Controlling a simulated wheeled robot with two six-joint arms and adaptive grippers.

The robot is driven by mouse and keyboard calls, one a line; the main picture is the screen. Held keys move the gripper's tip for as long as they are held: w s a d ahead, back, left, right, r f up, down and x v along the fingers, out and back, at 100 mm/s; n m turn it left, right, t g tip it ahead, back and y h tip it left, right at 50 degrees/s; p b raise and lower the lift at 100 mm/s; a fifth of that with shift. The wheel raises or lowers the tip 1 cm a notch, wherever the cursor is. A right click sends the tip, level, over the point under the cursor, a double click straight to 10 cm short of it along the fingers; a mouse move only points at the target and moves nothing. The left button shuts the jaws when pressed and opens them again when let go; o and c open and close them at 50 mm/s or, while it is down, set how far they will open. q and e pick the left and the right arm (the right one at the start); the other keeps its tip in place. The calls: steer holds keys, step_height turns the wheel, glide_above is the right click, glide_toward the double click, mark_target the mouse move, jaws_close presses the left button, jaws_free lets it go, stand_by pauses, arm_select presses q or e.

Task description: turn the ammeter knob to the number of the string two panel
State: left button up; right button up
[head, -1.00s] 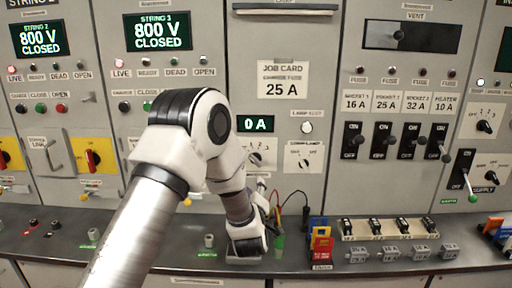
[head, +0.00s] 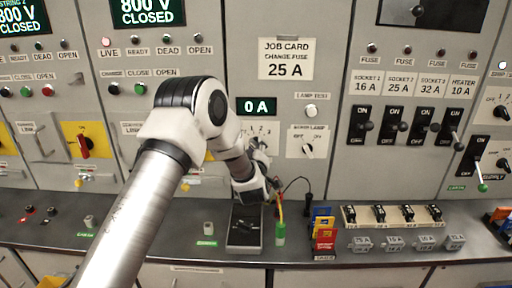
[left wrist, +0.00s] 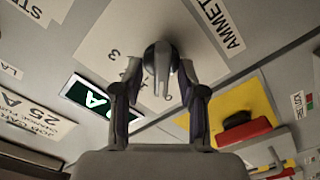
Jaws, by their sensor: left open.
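The ammeter knob (left wrist: 160,62) is a dark rounded knob on a white plate (left wrist: 108,58) in the left wrist view, beside an AMMETER label (left wrist: 217,22). A "3" shows on the plate; the pointer's exact setting is unclear. My left gripper (left wrist: 160,104) is open, with its fingers on either side of the knob; contact cannot be told. The ammeter display (head: 257,106) reads 0 A. The string 2 display (head: 20,16) reads 800 V CLOSED at far left. My right gripper is not in view.
A bus lamp knob plate (head: 308,141) and a lamp test button (head: 311,111) are right of my gripper. Below are a black meter box (head: 244,232) with cables and coloured cards (head: 324,232) on the shelf. A yellow plate with a red handle (left wrist: 240,120) is near my gripper.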

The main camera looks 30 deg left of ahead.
arm_select(q)
jaws_close()
steer(key=shift+m, duration=0.3)
steer(key=shift+m+b, duration=0.35)
steer(key=shift+m, duration=0.55)
steer(key=m, duration=0.2)
steer(key=shift+m, duration=0.3)
steer(key=m, duration=0.3)
steer(key=shift+w+m, duration=0.1)
steer(key=shift+m, duration=0.2)
steer(key=shift+r+m, duration=0.1)
steer(key=shift+m, duration=1.5)
